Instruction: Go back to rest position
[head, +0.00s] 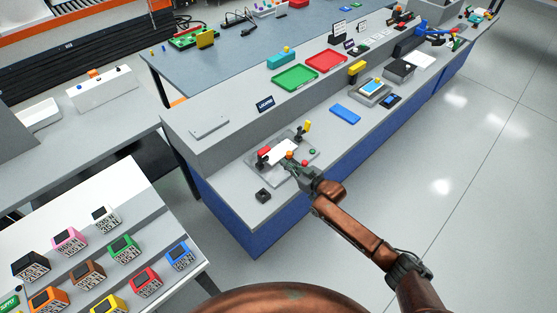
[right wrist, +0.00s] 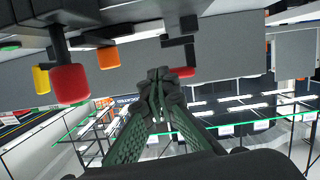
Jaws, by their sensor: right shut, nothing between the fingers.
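My right gripper (head: 293,163) reaches over the grey counter from the lower right in the head view, close to a small control panel. Its fingers are closed together with nothing between them, as the right wrist view (right wrist: 160,85) shows. The panel has a red handle (head: 264,152), a yellow handle (head: 307,126), an orange knob (head: 289,154) and a green button (head: 312,152). The red part (right wrist: 70,84) and orange part (right wrist: 108,57) appear beside the fingers in the wrist view, apart from them. The gripper hides some of the panel. My left gripper is not visible.
A black block (head: 263,195) sits at the counter's near end. A blue flat case (head: 345,113), a green tray (head: 295,77) and a red tray (head: 326,62) lie farther along. Colored labelled boxes (head: 87,273) stand on a white rack at lower left. Floor at right is clear.

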